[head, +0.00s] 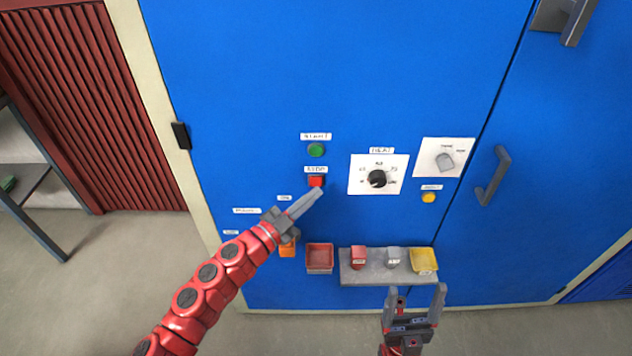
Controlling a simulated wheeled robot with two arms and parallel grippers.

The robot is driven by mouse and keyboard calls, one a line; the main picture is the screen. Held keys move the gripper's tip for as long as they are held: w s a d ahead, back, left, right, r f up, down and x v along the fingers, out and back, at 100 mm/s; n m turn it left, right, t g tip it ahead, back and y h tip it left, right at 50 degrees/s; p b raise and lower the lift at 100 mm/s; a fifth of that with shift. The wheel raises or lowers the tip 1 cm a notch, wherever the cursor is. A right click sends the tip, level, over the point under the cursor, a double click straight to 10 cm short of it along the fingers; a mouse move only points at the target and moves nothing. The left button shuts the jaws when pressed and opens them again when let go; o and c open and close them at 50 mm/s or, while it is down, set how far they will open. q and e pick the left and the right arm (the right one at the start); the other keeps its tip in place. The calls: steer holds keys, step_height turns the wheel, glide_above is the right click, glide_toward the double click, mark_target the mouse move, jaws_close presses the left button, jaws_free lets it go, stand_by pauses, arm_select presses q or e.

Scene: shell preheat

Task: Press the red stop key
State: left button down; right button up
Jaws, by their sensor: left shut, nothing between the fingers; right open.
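My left gripper (318,191) is shut and empty. Its fingertips lie just below the red key in the head view and overlap or nearly meet its lower edge; I cannot tell whether they touch it. My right gripper (416,292) is open and empty, low in front of the grey shelf, to the right and well below the key.
A black dial (377,178) and a grey knob (445,161) on white plates are right of the key. A yellow button (428,197) is below the knob. A grey shelf (375,279), a red bin (319,267) and a yellow tray (424,260) are lower. Door handles stick out at right.

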stand_by(0.4)
arm_select(q)
steer(key=shift+w, duration=0.45)
steer(key=shift+w, duration=0.4)
stand_by(0.8)
steer(key=shift+s, duration=0.1)
steer(key=shift+s+p, duration=0.45)
steer(key=shift+s, duration=0.3)
steer(key=s+p, duration=0.1)
steer(key=s, duration=0.4)
